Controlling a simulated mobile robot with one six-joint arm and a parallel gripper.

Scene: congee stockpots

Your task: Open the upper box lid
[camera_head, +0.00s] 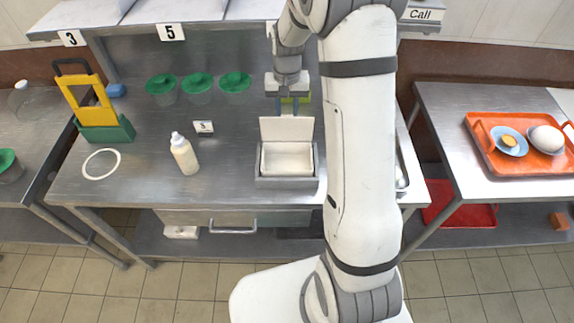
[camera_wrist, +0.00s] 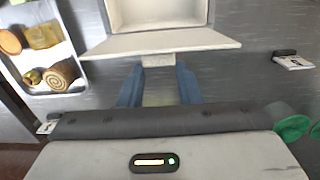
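A white box (camera_head: 287,172) sits in a grey holder on the steel table. Its lid (camera_head: 287,129) stands raised at the box's back edge, so the white inside shows. In the wrist view, the lid (camera_wrist: 160,44) lies across the picture below the open box (camera_wrist: 158,12). A small pale tab (camera_wrist: 172,61) sits at the lid's edge by my fingertips. My gripper (camera_head: 289,110) is behind the lid, pointing down. In the wrist view, my gripper's blue fingers (camera_wrist: 160,72) are apart with nothing clearly held; whether they touch the tab cannot be told.
A white bottle (camera_head: 184,154), a number card (camera_head: 203,128) and several green-lidded containers (camera_head: 198,83) stand left of the box. A metal tray of food (camera_wrist: 42,50) shows in the wrist view. An orange tray (camera_head: 482,138) is on the right table. The table's front left is mostly clear.

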